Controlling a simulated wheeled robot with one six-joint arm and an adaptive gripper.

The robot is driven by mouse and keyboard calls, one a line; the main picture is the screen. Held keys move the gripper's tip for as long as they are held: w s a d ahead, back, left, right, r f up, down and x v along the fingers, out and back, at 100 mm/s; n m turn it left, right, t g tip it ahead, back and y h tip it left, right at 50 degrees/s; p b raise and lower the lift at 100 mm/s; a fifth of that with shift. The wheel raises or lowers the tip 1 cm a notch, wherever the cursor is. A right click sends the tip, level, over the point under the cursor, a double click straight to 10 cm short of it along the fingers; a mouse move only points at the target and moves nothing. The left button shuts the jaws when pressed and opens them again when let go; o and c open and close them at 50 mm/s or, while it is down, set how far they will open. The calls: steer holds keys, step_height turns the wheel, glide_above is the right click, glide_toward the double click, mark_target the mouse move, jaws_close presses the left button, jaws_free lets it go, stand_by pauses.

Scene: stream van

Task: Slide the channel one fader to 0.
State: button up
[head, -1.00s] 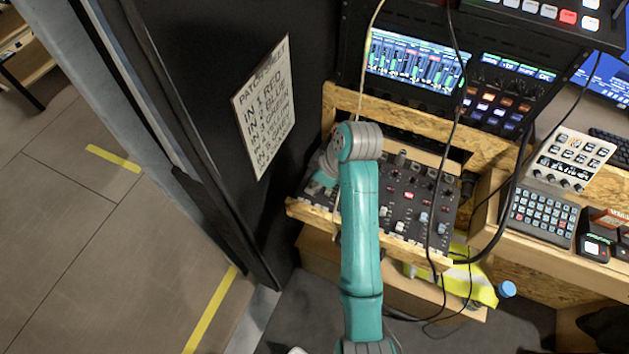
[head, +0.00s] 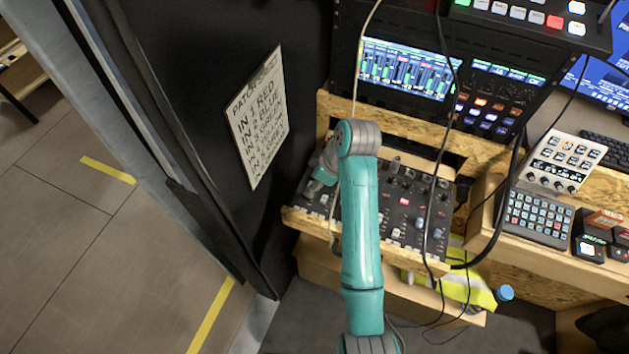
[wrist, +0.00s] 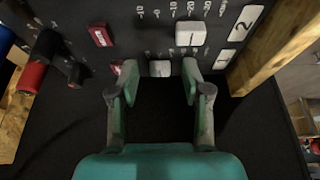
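The black mixer (head: 400,207) sits on a wooden shelf, with fader caps and red buttons on its sloping top. In the wrist view, a white fader cap (wrist: 160,68) lies between the fingertips of my gripper (wrist: 160,78); it appears to be channel one's. The fingers are open, with a gap on each side of the cap. Another white cap (wrist: 190,34) stands beside it in a lane with a printed scale, near a label marked 2 (wrist: 246,22). The near cap's own scale is mostly hidden, so I cannot read its setting.
A wooden side rail (wrist: 270,45) borders the mixer close to my gripper. Cables hang across the mixer in the head view. A patch sheet (head: 257,117) is on the dark wall at left. A small keypad (head: 540,219) stands on the right-hand desk.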

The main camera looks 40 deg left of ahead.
steer(key=shift+d+r, duration=0.1)
steer(key=shift+r, duration=0.2)
steer(key=w+d, duration=0.1)
steer(key=d, duration=0.3)
steer(key=w+d, duration=0.1)
steer(key=d, duration=0.3)
steer(key=w+d, duration=0.1)
steer(key=d, duration=0.3)
steer(key=shift+r, duration=0.2)
